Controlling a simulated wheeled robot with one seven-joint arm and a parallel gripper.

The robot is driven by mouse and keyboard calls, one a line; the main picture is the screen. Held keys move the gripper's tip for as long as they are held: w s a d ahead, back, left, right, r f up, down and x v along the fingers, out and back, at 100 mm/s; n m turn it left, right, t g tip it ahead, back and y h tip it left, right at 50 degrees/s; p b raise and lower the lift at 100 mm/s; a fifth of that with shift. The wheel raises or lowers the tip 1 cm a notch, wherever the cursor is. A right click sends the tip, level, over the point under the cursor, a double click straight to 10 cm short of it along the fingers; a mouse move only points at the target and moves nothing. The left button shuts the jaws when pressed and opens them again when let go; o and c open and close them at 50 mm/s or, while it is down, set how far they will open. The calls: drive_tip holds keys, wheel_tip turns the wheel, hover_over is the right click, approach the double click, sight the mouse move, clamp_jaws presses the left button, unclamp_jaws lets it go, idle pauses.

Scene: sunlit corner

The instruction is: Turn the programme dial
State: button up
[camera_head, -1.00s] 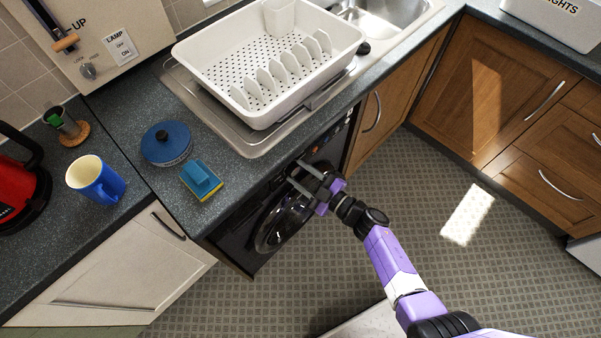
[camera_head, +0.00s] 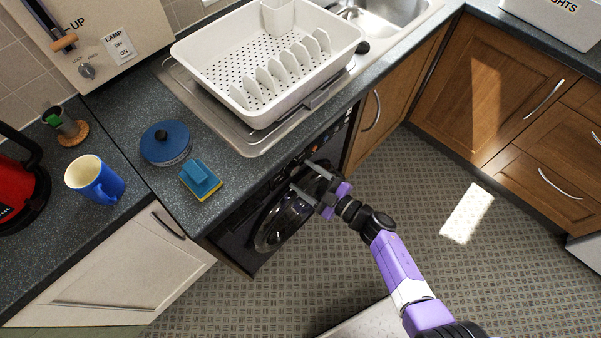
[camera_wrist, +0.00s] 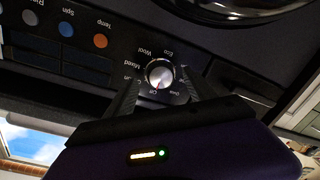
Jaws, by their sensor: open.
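The programme dial (camera_wrist: 160,73) is a round silver knob on the dark control panel of a black washing machine (camera_head: 268,238). In the wrist view it appears upside down, ringed by small labels including Eco and Wool. My gripper (camera_wrist: 159,76) is open, with one finger on each side of the dial. I cannot tell whether the fingers touch it. In the head view my gripper (camera_head: 299,174) is at the machine's front, just below the worktop edge. The dial cannot be made out there.
Beside the dial are Temp (camera_wrist: 100,41) and Spin (camera_wrist: 66,29) buttons. Above the machine, the worktop holds a sponge (camera_head: 200,180), a blue lidded pot (camera_head: 166,144) and a white dish rack (camera_head: 200,62). The floor (camera_head: 300,285) in front has free room.

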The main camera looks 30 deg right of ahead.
drive_tip(key=v, duration=0.5)
drive_tip(key=shift+s+d, duration=0.1)
drive_tip(key=shift+s, duration=0.2)
